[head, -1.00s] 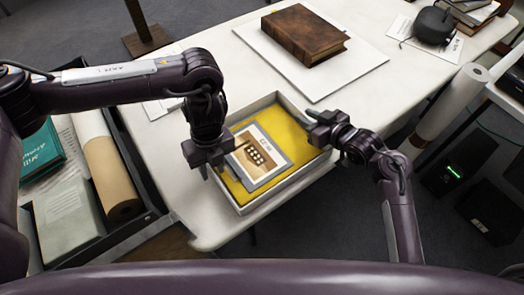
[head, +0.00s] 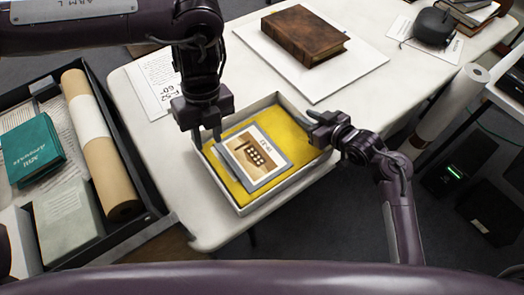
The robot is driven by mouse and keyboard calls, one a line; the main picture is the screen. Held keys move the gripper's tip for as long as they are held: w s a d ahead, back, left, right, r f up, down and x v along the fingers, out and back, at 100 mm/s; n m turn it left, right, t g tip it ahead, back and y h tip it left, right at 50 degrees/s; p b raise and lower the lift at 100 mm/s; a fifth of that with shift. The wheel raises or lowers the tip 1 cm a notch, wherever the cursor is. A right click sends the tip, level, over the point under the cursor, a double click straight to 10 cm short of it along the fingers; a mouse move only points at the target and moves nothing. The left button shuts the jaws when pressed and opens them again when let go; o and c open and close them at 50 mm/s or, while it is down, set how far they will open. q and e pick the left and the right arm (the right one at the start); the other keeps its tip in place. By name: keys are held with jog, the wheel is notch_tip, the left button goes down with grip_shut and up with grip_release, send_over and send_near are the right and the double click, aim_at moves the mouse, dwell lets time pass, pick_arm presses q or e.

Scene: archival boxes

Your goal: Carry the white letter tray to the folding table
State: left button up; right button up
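The white letter tray (head: 262,205) lies on the white table near its front edge. It holds a yellow sheet or folder (head: 285,130) with a grey-framed picture card (head: 262,157) on top. My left gripper (head: 207,136) points down at the tray's left rim, its two fingers apart with a gap between them. I cannot tell whether the fingers touch the rim. My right gripper (head: 314,125) is at the tray's right rim, and its fingers are too small and dark to show whether they are shut on it. I cannot identify the folding table for certain.
A brown book (head: 304,38) lies on a white board (head: 355,70) behind the tray. Papers (head: 160,83) lie on the table (head: 130,105) at left. A dark-sided crate (head: 150,195) with a teal box and paper roll stands at left. Bare floor shows below right.

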jog(key=v, duration=1.2)
